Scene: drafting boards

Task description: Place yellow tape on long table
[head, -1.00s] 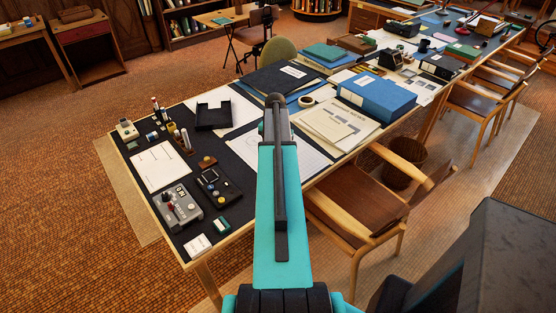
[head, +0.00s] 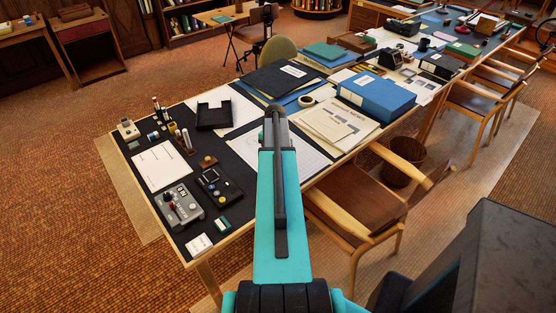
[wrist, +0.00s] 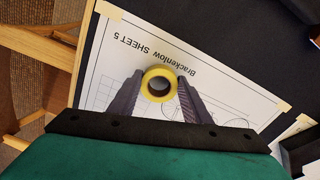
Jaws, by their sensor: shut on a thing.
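The yellow tape (wrist: 160,71) is a ring seen from above in the wrist view. My gripper (wrist: 159,86) has one dark finger on each side of it and is shut on it. Below the tape is a white drawing sheet (wrist: 132,50) marked "Brackenlow SHEET 5", on the dark top of the long table (wrist: 228,35). I cannot tell the gap between tape and sheet. In the head view the long table (head: 222,157) runs from the near left to the far right. My arm hides the gripper and the tape there.
A grey control box (head: 180,207), a black tray (head: 214,115), and a blue box file (head: 377,97) with papers stand on the table. A pale tape roll (head: 306,101) lies mid-table. A wooden chair (head: 365,205) stands close to the right side.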

